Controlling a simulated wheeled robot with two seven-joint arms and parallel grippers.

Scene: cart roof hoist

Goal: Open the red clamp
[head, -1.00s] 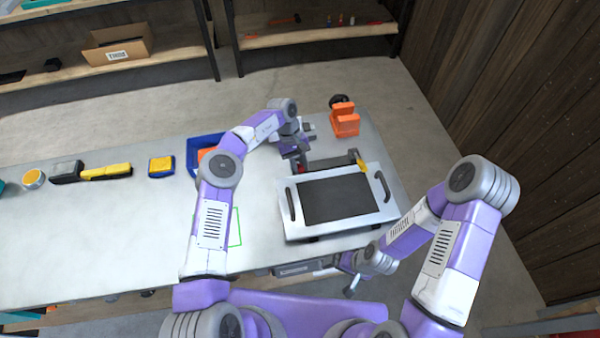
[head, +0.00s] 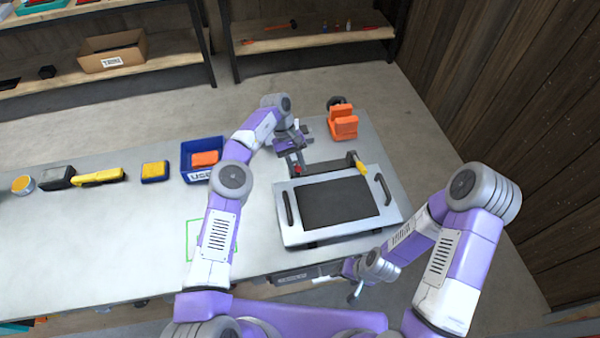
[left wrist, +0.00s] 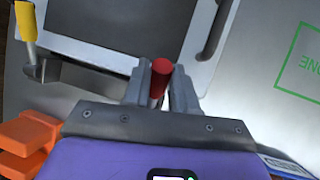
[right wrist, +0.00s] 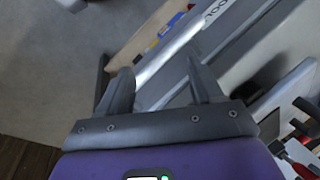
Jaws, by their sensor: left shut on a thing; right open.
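The red clamp (head: 297,170) is at the back left edge of a pale panel (head: 292,232) with a dark middle. In the left wrist view its red handle (left wrist: 160,74) stands between my fingers. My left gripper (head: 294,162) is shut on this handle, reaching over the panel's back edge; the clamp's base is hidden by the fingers. My right gripper (head: 355,290) is open and empty, low in front of the bench edge. In the right wrist view its fingers (right wrist: 158,85) are spread, with a drawer or rail behind them.
A yellow-handled clamp (head: 358,163) is at the panel's back right. Orange blocks (head: 344,122) stand behind it. A blue bin (head: 188,165) holds an orange piece. Yellow and black tools (head: 98,177) lie further left. A green outline (head: 188,240) marks bare bench.

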